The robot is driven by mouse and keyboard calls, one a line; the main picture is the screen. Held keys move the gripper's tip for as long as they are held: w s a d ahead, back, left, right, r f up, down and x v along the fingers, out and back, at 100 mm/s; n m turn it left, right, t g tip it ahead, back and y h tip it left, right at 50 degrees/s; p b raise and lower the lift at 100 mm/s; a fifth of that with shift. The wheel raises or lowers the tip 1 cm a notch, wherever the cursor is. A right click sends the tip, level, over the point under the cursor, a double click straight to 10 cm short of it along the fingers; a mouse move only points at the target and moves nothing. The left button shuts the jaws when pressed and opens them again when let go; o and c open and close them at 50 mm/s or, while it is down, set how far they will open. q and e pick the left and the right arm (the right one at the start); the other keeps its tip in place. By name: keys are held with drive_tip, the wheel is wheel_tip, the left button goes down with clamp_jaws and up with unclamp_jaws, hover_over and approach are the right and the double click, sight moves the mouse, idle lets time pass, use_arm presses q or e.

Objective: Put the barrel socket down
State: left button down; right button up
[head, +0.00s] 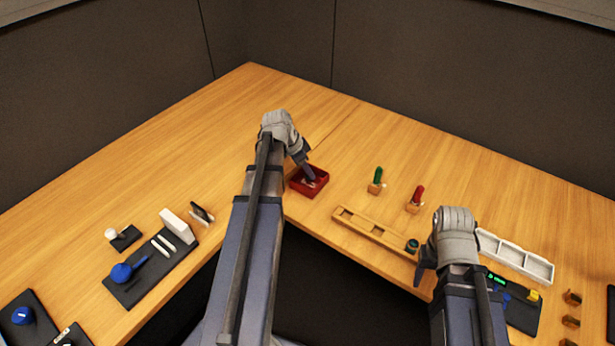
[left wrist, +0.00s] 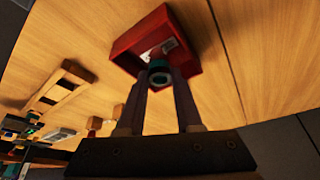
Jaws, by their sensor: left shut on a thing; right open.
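My left gripper (head: 311,177) is shut on the barrel socket, a small dark cylinder with a teal band, seen in the left wrist view (left wrist: 160,74) between the fingertips. The fingertips are at the red tray (head: 296,187), which also shows in the left wrist view (left wrist: 128,44). The socket is over or inside the tray; I cannot tell whether it touches the floor. A pale label or piece lies in the tray. In the head view the socket is hidden by the fingers. My right gripper (head: 421,274) is open beside the wooden rack.
The wooden rack (head: 365,228) holds a teal-topped piece (head: 412,246) at its right end. Green-handled (head: 377,176) and red-handled (head: 418,195) tools stand behind it. A white compartment tray (head: 520,258) is at right. A dark mat (head: 125,290) with tools lies at left.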

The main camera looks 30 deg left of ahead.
use_arm(q)
drive_tip(key=shift+f, duration=0.4)
use_arm(e)
drive_tip(key=shift+f, duration=0.4)
use_arm(q)
drive_tip(key=shift+f, duration=0.15)
use_arm(e)
drive_tip(key=shift+f, duration=0.15)
use_arm(q)
drive_tip(key=c, duration=0.6)
unclamp_jaws()
drive_tip(key=shift+s+r+p, duration=0.1)
drive_tip(key=shift+r+p, duration=0.3)
drive_tip(key=shift+r, duration=0.2)
use_arm(e)
drive_tip(key=shift+r, duration=0.55)
use_arm(q)
drive_tip(key=p+v, duration=1)
drive_tip(key=v, duration=0.1)
drive_tip(key=shift+s+a, duration=0.1)
use_arm(e)
wheel_tip(320, 180, up, 10)
drive_tip(key=shift+r, duration=0.15)
